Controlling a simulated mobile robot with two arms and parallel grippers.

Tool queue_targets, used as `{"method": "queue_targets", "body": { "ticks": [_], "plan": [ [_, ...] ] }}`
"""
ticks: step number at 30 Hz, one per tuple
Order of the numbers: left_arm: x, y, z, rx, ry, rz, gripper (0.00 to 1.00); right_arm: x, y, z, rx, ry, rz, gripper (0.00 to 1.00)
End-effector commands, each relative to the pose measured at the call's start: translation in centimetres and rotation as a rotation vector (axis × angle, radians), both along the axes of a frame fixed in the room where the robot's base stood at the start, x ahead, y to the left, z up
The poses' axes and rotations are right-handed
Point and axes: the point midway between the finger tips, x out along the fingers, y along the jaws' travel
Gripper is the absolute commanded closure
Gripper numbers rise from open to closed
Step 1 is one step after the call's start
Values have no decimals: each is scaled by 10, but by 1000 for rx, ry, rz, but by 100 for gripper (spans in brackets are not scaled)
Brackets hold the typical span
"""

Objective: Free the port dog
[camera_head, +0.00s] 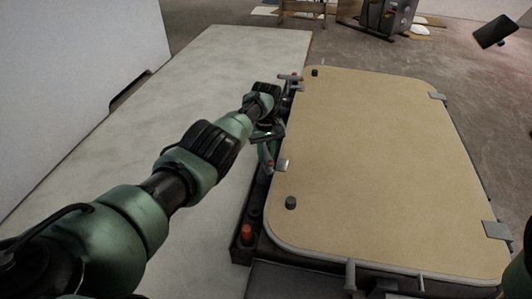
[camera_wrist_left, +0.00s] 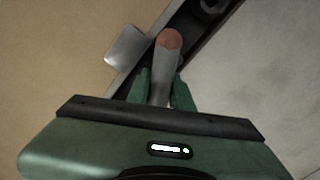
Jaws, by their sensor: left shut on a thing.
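A tan hatch panel (camera_head: 385,160) with rounded corners and a pale rim lies flat in a dark frame. The port dog (camera_wrist_left: 163,75), a grey lever with a reddish-brown tip, shows in the left wrist view beside a metal plate (camera_wrist_left: 127,47) at the panel's edge. My left gripper (camera_wrist_left: 163,92) is shut on this lever, one green finger on each side. In the head view my left gripper (camera_head: 268,158) reaches down at the panel's left edge, next to the plate (camera_head: 282,166), and the arm and gripper hide most of the dog. My right gripper is out of view.
Red-topped fittings stand on the dark frame at near left (camera_head: 247,233) and far left (camera_head: 295,78). A grey post (camera_head: 350,272) rises at the near edge. A pale bare surface (camera_head: 205,110) lies left.

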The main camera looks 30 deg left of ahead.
Motion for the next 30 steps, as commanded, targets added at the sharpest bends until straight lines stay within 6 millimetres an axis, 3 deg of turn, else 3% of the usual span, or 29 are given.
{"method": "queue_targets", "body": {
  "ticks": [18, 30],
  "plan": [
    [0, 0, 0, 0, -1, -577, 100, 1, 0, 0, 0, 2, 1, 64],
    [0, 0, 0, 1, 0, -837, 100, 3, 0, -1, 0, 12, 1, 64]
  ]
}}
